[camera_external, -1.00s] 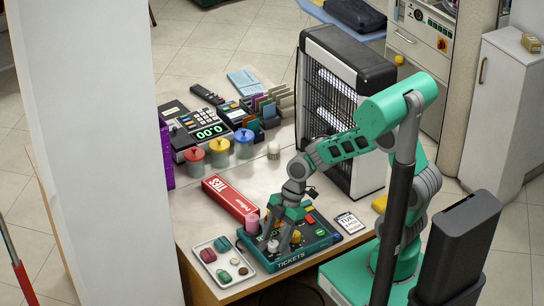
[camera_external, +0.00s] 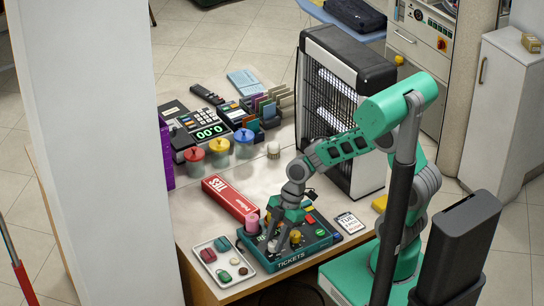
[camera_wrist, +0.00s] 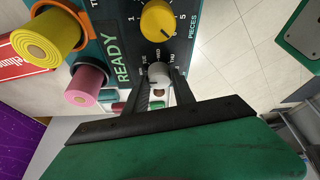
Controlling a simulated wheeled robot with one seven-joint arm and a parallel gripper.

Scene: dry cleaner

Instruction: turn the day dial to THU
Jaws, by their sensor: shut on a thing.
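The teal ticket panel (camera_external: 290,262), marked TICKETS, lies near the table's front edge. Its day dial is a small pale grey knob (camera_wrist: 160,71) with day labels around it; TUE, WED and THU seem to show at its far side. I cannot tell which label the dial points to. My gripper (camera_wrist: 160,79) is shut on this knob, one finger on either side. In the outside view my gripper (camera_external: 275,243) reaches down onto the panel's left front part and mostly hides the dial. A small card (camera_external: 350,222) beside the panel reads TUE on top.
A yellow PIECES dial (camera_wrist: 158,20) sits close to the day dial. A pink roll (camera_wrist: 88,85) and a yellow roll (camera_wrist: 46,37) stand up from the panel. A tray of small items (camera_external: 206,243) lies left, and a red TIES box (camera_external: 230,199) behind.

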